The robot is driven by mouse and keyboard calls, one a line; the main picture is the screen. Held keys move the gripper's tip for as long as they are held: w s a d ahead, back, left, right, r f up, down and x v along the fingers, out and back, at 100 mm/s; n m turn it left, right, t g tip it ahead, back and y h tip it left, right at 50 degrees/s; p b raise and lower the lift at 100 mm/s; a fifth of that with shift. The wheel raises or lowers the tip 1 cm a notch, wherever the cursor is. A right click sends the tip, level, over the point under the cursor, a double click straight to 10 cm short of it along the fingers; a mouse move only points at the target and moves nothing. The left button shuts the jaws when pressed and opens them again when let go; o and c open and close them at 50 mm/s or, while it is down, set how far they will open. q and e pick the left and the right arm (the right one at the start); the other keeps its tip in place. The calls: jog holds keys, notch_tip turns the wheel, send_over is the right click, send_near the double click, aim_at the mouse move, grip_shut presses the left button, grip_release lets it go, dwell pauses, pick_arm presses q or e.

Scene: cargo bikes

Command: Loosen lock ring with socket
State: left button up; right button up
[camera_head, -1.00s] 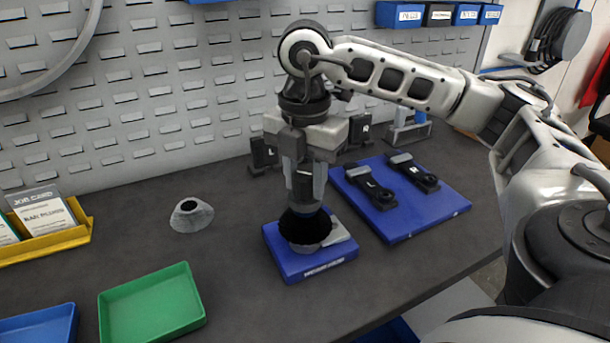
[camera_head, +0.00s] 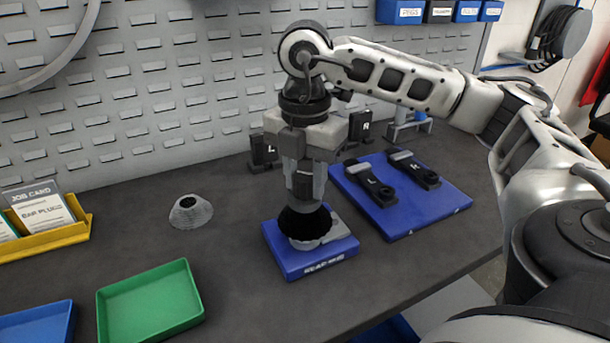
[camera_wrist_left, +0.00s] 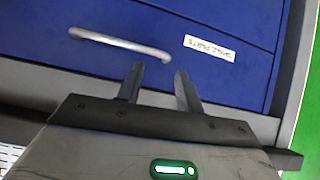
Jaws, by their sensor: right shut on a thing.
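My right gripper (camera_head: 305,196) points straight down over a blue block (camera_head: 290,264) and is shut on a dark, round, flared piece (camera_head: 305,222), which looks like the socket. The piece sits low over a grey round part on the block. The fingers and dark piece hide most of what lies beneath, so I cannot make out the lock ring or whether the socket is seated on it. My left gripper (camera_wrist_left: 160,72) shows in the left wrist view, open and empty, in front of a blue drawer.
A grey ribbed cone (camera_head: 190,212) stands on the dark bench to the left. A green tray (camera_head: 150,305) and a yellow card holder (camera_head: 75,232) are further left. A blue mat (camera_head: 420,215) with two black pedal-like parts lies right of the block.

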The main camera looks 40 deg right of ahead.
jog(key=shift+o, duration=1.4)
grip_shut()
jog(key=shift+f, duration=0.1)
